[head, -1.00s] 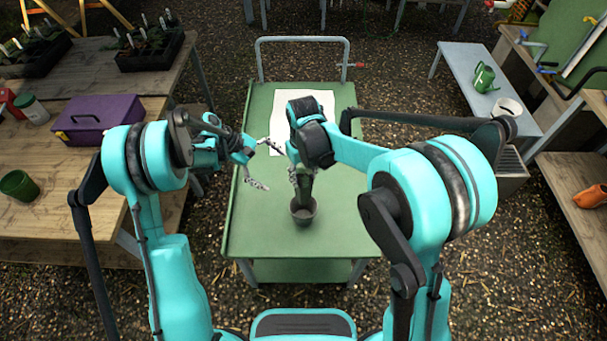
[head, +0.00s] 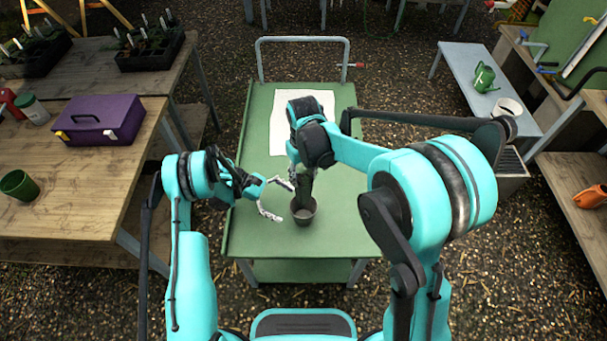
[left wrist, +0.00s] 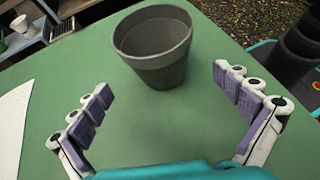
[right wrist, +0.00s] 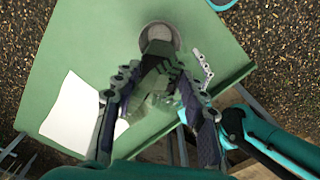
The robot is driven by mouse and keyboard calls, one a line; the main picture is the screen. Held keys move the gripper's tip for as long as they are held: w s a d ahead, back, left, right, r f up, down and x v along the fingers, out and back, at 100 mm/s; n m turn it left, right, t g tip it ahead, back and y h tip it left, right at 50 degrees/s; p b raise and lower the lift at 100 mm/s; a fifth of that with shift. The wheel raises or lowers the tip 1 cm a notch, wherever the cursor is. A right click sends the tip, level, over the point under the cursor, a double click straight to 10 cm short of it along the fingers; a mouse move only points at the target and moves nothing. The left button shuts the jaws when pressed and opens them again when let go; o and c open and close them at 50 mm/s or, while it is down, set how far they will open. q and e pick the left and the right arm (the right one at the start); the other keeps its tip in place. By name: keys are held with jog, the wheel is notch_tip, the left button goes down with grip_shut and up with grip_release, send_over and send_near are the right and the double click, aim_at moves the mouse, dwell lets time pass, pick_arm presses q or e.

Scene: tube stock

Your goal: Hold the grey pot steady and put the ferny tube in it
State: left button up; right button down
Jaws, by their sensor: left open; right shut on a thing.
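The grey pot (head: 304,220) stands upright on the green cart top. In the left wrist view the pot (left wrist: 158,68) looks empty, with no tube in it. My left gripper (head: 285,200) is open beside the pot, its fingers spread toward the pot's side without closing on it. In the right wrist view the tube's far end overlaps the pot's rim. In the head view the tube (head: 304,190) hangs above the pot, partly hidden by my right arm.
A white sheet (head: 283,115) lies on the cart top (head: 250,225) behind the pot. A wooden bench with a purple toolbox (head: 101,120) and a green pot (head: 19,186) stands at left. A low table with a green watering can (head: 484,78) is at right.

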aim_at(301, 212)
pick_arm(q)
jog(key=x, duration=0.6)
jog(key=shift+d+f, duration=0.1)
jog(key=shift+d, duration=0.15)
jog(key=c, duration=1)
